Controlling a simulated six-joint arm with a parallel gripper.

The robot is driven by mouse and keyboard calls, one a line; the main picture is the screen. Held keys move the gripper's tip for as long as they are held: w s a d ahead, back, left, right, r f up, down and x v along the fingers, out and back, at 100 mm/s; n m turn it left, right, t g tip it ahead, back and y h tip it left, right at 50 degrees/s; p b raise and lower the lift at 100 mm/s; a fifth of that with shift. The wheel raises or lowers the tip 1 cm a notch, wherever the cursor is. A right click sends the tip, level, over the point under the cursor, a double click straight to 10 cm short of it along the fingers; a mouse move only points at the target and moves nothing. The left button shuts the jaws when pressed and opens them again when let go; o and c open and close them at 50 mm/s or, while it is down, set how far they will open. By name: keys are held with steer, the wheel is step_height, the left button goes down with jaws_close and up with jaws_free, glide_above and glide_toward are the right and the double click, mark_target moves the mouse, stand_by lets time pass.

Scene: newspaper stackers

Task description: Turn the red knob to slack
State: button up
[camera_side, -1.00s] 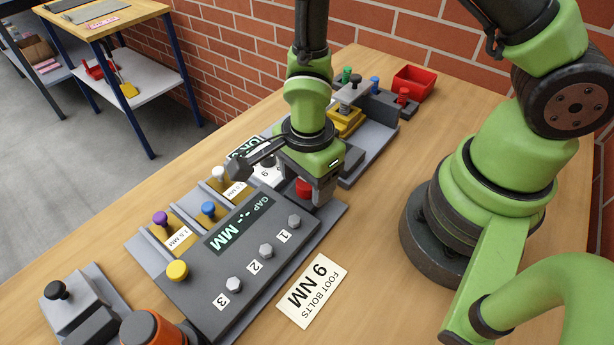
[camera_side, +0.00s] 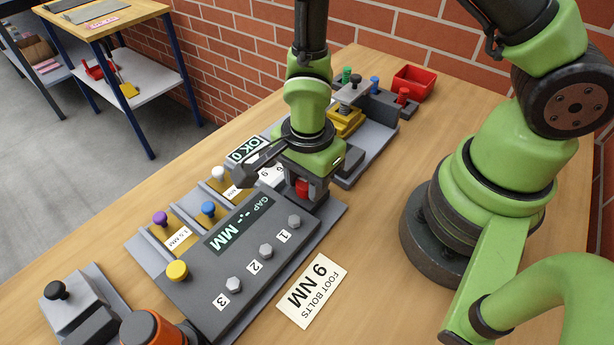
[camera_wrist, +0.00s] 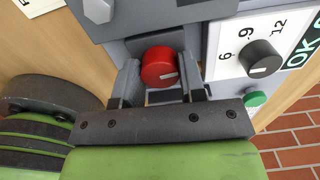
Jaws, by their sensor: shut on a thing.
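The red knob (camera_side: 302,187) sits at the far right end of the grey bolt panel (camera_side: 255,285). In the wrist view the red knob (camera_wrist: 160,66) is round, with a short white pointer line toward its lower right. My gripper (camera_side: 304,194) points down over it, and in the wrist view my gripper (camera_wrist: 161,88) has one finger on each side of the knob. It is shut on the knob. The knob's labels are hidden.
A black dial (camera_wrist: 260,58) with numbers and a green button (camera_wrist: 255,100) stand close beside the knob. Hex bolts (camera_side: 265,250) and coloured knobs line the panel. A yellow clamp fixture (camera_side: 346,122) and a red bin (camera_side: 413,82) stand behind.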

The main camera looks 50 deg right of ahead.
steer(key=n, duration=0.4)
steer(key=shift+n, duration=1.9)
steer(key=o, duration=0.9)
step_height(320, 180, up, 10)
steer(key=shift+s, duration=0.1)
